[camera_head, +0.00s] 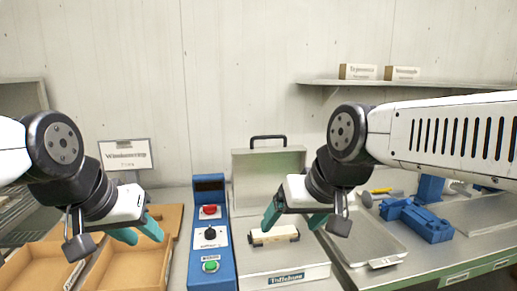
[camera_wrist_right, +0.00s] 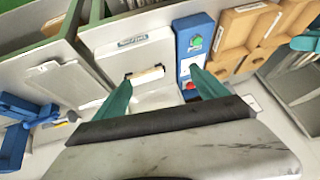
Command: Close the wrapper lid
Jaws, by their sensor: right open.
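The wrapper is a pale grey box with a lettered front plate (camera_head: 287,277). Its lid (camera_head: 262,172) stands open and upright at the back, with a black handle (camera_head: 268,139) along its top edge. A cream bar with dark ends (camera_head: 273,236) lies on the wrapper's base, and it also shows in the right wrist view (camera_wrist_right: 146,76). My right gripper (camera_head: 295,224) is open and empty, in front of the lid and above the bar. It hides the lid's lower right part. My left gripper (camera_head: 146,238) has its teal fingers apart and empty, over the brown trays.
A blue control panel (camera_head: 208,239) with red and green buttons stands left of the wrapper. Brown trays (camera_head: 125,268) lie further left, with a sign (camera_head: 125,154) behind. A metal tray (camera_head: 365,240) and blue tooling (camera_head: 425,222) are to the right. A shelf (camera_head: 430,83) hangs above.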

